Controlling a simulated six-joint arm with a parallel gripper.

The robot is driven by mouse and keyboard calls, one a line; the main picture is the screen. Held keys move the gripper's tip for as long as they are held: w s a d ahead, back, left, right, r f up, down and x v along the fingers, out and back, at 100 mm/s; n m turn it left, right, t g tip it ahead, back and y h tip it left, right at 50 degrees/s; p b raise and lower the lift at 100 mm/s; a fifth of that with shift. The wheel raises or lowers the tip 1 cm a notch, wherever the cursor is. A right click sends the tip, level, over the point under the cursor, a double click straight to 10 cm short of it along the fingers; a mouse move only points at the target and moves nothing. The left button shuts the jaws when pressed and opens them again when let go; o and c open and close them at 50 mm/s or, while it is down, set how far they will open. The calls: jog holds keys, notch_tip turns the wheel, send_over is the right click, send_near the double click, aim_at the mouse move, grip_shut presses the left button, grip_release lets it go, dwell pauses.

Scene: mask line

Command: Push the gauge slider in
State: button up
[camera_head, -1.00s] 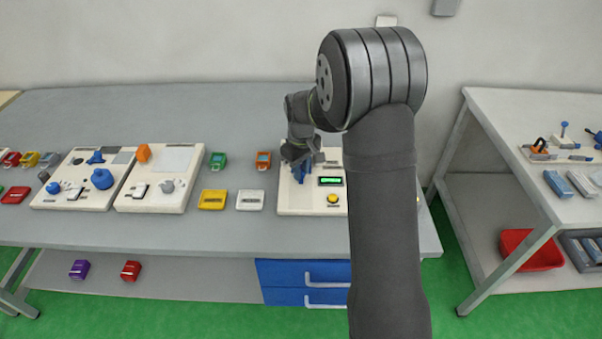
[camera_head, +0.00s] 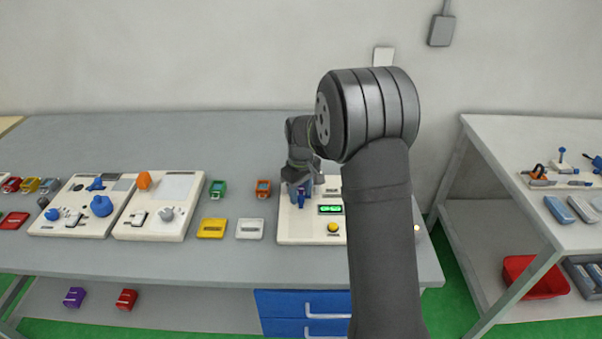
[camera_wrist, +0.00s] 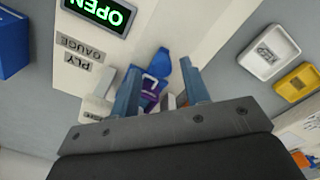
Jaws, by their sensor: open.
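The ply gauge panel (camera_head: 290,231) is a cream plate near the right end of the bench. In the wrist view its label (camera_wrist: 77,54) reads PLY GAUGE and its green display (camera_wrist: 98,12) reads OPEN. A blue part (camera_wrist: 162,64), perhaps the slider, stands out from the panel. A purple piece (camera_wrist: 150,88) with a pale mark sits beside it. My gripper (camera_wrist: 160,67) is open, with one finger on each side of these parts. Contact cannot be told. In the head view my gripper (camera_head: 300,188) is over the panel's upper left, partly hiding the slider area.
A yellow button (camera_head: 333,227) is on the panel; my arm hides its right side. A white tray (camera_head: 249,229), a yellow tray (camera_head: 211,228) and an orange block (camera_head: 263,188) lie to its left. Two more control panels stand further left.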

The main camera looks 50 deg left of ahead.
notch_tip(320, 180, up, 17)
dwell(0.4)
jog(key=shift+f, duration=0.25)
notch_tip(320, 180, down, 17)
jog(key=shift+f, duration=0.15)
jog(key=shift+s+d, duration=0.1)
dwell(0.6)
